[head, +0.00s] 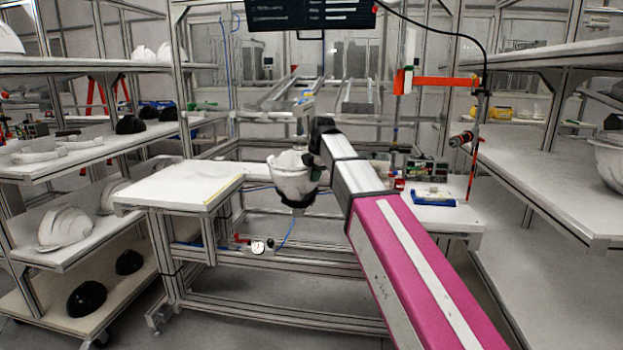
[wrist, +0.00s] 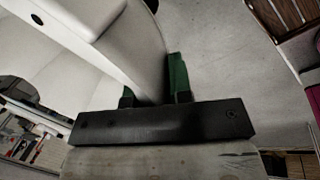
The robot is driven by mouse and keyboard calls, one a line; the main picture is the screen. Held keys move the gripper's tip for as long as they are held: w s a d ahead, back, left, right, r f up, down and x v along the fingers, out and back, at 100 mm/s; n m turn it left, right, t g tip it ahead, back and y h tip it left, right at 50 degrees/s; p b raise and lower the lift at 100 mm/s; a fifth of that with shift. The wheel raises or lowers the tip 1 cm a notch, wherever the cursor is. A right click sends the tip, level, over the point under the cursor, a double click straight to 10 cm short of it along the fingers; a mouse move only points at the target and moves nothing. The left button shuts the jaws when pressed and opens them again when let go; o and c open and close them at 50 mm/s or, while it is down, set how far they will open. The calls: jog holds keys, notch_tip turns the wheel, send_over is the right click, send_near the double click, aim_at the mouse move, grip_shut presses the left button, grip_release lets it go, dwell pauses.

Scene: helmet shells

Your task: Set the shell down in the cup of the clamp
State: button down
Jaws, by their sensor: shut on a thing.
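The white helmet shell (head: 288,178) is at the middle of the head view, in the gap beside the white bench top. My gripper (head: 314,160) is at its right upper edge. In the wrist view, the green-padded fingers of my gripper (wrist: 155,92) are shut on the wall of the shell (wrist: 148,45). The dark cup of the clamp (head: 299,203) shows right under the shell. The shell hides most of the cup, and I cannot tell whether the shell rests fully in it.
A white bench top (head: 185,187) is left of the shell and looks bare. A small table on the right holds a blue-and-white device (head: 433,195). Shelves with white and black shells stand at the left. An orange-red arm (head: 440,82) hangs at the upper right.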

jog(key=w, duration=0.5)
jog(key=shift+w+d, duration=0.15)
jog(key=shift+d, duration=0.1)
jog(key=shift+s+f, duration=0.2)
jog(key=shift+f, duration=1.6)
jog(key=c, duration=0.9)
grip_release()
jog(key=shift+c, duration=0.2)
jog(key=v, duration=1.1)
jog(key=shift+f, duration=0.1)
